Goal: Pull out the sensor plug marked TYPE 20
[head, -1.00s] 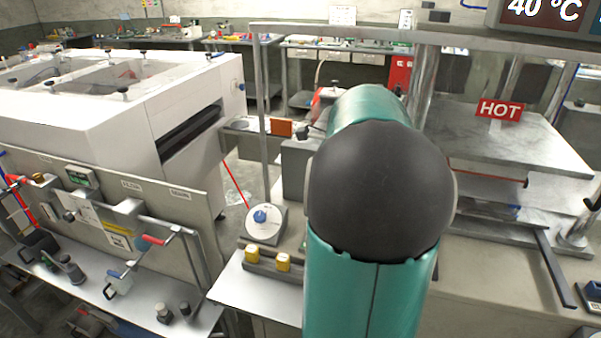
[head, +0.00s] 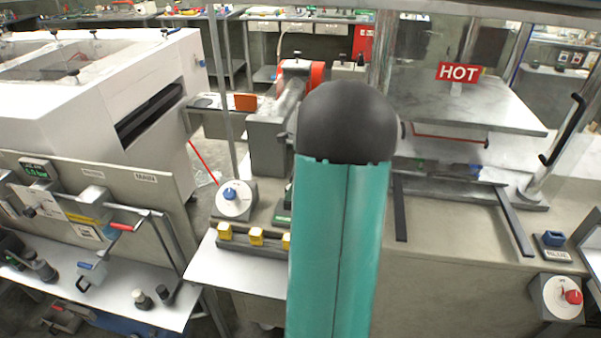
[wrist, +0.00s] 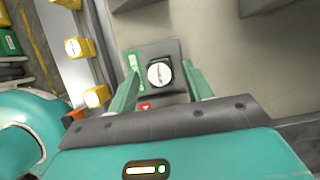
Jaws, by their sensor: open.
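In the wrist view my gripper (wrist: 160,68) is open, with its two green fingers apart. A dark plug with a round white label (wrist: 160,74) sits in a grey plate and appears between the fingertips; contact cannot be told. The label's print is too small to read. Yellow plugs with white labels, one of them here (wrist: 73,47), stand in a row to the left of my gripper. In the head view a yellow plug (head: 256,236) stands among others in a dark rail. My own arm hides my gripper there. I cannot read TYPE 20 on any plug.
A grey dial box (head: 234,200) stands behind the yellow plugs. A white machine (head: 75,100) is at the left, and a metal plate with a HOT sign (head: 459,73) at the right.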

